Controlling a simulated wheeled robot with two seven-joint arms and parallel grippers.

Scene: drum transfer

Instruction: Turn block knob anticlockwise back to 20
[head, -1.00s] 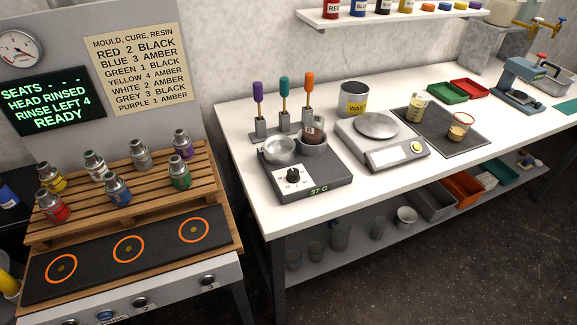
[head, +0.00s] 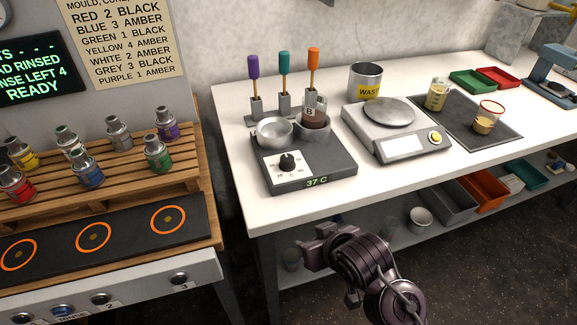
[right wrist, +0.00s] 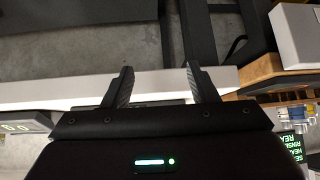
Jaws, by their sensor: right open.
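The block (head: 318,170) is a dark grey heater on the white bench, with a display reading 37 C. Its black knob (head: 287,162) sits on a white dial plate on the front face; the dial numbers are too small to read surely. A metal bowl (head: 275,132) and a jar marked B (head: 315,114) stand in the block. My right gripper (head: 309,246) is in front of the bench edge, below and apart from the block. In the right wrist view its two fingers (right wrist: 158,84) are spread and empty. My left gripper is not in view.
A balance (head: 400,135) stands right of the block, with a waste can (head: 366,80) behind. Upright tools with coloured handles (head: 284,75) stand behind the block. A wooden rack (head: 120,170) of small bottles is on the left. The bench front edge (head: 350,198) lies between gripper and block.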

